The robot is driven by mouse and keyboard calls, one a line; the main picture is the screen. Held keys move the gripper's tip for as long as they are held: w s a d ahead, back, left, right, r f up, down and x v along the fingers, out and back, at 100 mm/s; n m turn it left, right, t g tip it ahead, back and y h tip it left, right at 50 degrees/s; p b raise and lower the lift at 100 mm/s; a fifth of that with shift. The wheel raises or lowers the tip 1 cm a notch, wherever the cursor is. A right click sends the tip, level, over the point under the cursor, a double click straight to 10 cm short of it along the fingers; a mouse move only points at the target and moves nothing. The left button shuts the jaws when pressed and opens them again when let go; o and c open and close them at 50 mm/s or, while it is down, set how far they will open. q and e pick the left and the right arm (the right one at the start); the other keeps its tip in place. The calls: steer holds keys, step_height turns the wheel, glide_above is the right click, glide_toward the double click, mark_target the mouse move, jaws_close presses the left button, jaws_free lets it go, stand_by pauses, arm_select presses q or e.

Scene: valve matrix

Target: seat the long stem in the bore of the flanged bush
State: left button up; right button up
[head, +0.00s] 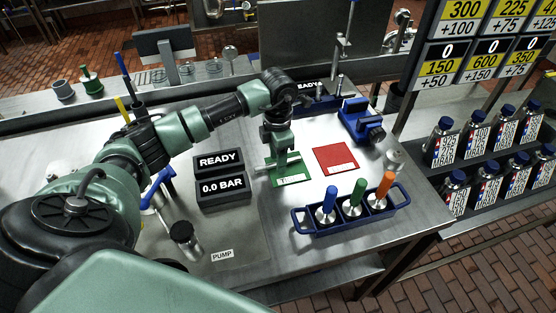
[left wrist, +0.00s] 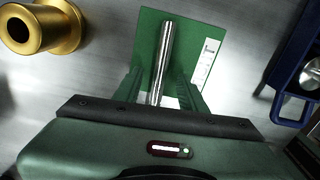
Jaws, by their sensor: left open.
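The long stem (left wrist: 165,55) is a bare silver rod lying on a green mat (left wrist: 206,30) in the left wrist view. The mat also shows in the head view (head: 296,178). My left gripper (head: 281,160) is low over the mat. Its fingers (left wrist: 158,73) are open, one on each side of the stem's near part; I cannot tell whether they touch it. The flanged bush (left wrist: 58,28) is brass-coloured, with a dark bore, at the upper left of the left wrist view, apart from the stem. I cannot make it out in the head view. My right gripper is not in view.
A blue rack (head: 345,221) with blue, green and orange handled tools stands in front of the mats. A red mat (head: 335,158) lies bare to the right. A blue vise (head: 360,120) stands behind it. Dark READY and pressure displays (head: 221,187) stand left of the gripper.

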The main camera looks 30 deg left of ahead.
arm_select(q)
steer(key=shift+f, duration=0.25)
jaws_close()
steer(key=shift+r, duration=0.1)
stand_by(1.2)
